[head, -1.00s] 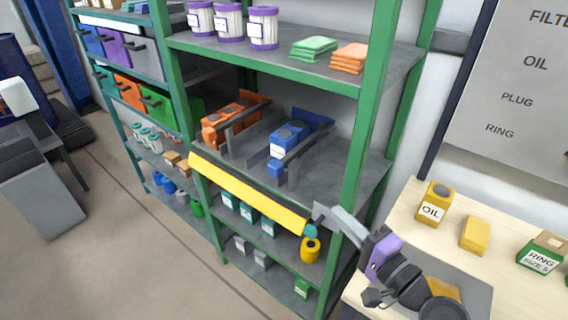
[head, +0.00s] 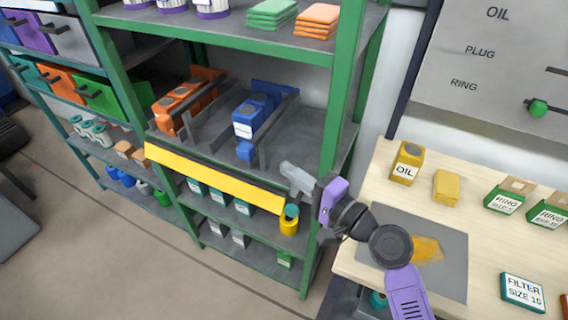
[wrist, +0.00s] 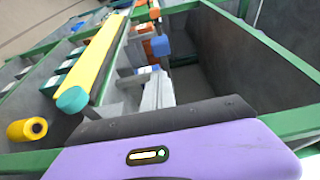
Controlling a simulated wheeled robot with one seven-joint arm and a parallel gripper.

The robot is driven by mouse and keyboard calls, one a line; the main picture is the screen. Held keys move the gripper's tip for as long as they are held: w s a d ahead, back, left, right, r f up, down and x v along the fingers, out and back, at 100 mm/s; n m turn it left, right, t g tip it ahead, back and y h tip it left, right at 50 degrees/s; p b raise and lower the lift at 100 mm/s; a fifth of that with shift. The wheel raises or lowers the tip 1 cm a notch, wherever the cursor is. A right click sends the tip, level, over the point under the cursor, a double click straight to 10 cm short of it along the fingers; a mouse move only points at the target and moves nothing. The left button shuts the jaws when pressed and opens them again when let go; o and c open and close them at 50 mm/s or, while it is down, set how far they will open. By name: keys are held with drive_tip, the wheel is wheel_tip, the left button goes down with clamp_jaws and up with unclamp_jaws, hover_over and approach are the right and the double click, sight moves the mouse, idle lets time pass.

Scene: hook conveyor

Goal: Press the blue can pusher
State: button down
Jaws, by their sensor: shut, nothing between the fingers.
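The blue can pusher appears to be the small blue block (head: 246,151) at the front of the right-hand can lane on the green shelf's middle level. Blue cans (head: 243,127) stand in line behind it. My gripper (head: 286,168) is shut and empty. It is in front of the shelf, to the right of the block and slightly lower in the head view, apart from it. The wrist view shows my fingers (wrist: 155,92) pointing toward the lane.
A yellow rail (head: 215,178) with a teal end (head: 291,211) runs along the shelf front. Orange cans (head: 167,112) fill the left lane. A green post (head: 342,100) stands to the right of my fingers. A wooden table (head: 380,190) with an oil can (head: 406,165) is at right.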

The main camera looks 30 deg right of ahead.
drive_tip(key=p+x, duration=0.1)
drive_tip(key=x, duration=0.7)
drive_tip(key=shift+w+p, duration=0.2)
drive_tip(key=shift+p, duration=0.15)
drive_tip(key=shift+s+a, duration=0.1)
drive_tip(key=shift+a, duration=0.05)
